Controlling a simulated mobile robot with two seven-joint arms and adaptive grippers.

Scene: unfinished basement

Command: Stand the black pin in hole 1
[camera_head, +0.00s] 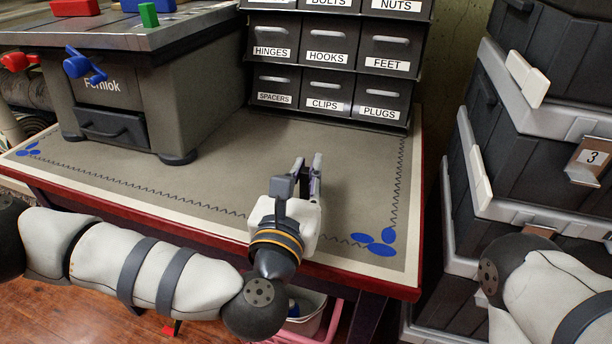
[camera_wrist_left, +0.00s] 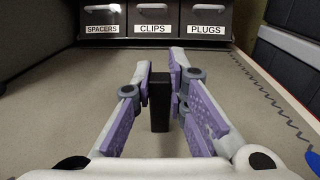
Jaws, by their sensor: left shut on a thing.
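My left gripper (camera_head: 306,168) reaches over the mat-covered bench top, fingers pointing toward the drawer unit. In the left wrist view, my left gripper (camera_wrist_left: 160,75) is shut on the black pin (camera_wrist_left: 159,103), a dark, narrow block held upright between its purple-padded fingers. Whether the pin's lower end touches the mat cannot be told. In the head view the pin is not clearly distinguishable from the fingers. I cannot make out a hole marked 1 in either view. My right gripper is out of view; only part of my right arm shows at the right edge.
A drawer unit (camera_head: 327,57) with labelled drawers stands at the back of the bench. A grey machine (camera_head: 200,102) with red, blue and green parts stands at left. Stacked dark crates (camera_head: 540,160) stand right of the bench. The mat (camera_head: 225,180) between is clear.

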